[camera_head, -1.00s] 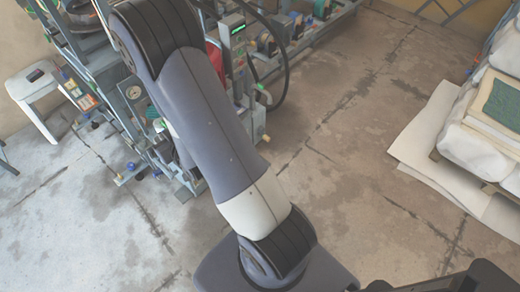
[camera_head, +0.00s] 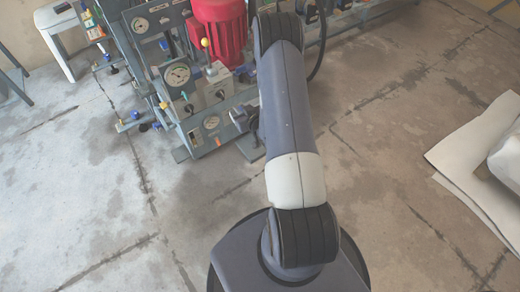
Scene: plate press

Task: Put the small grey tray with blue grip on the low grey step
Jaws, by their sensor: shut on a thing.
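The small grey tray with blue grip does not show in this view. I cannot make out the low grey step either. My arm rises from its base at the bottom middle to a bent joint at the top, and its far part is hidden behind that joint. My gripper is not visible, nor is anything it holds.
A grey machine with gauges (camera_head: 178,75) and a red motor (camera_head: 219,28) stands at upper left, behind my arm. A white stool (camera_head: 58,38) stands at far upper left. White sheets (camera_head: 462,160) lie at right. The concrete floor (camera_head: 80,200) is clear at lower left.

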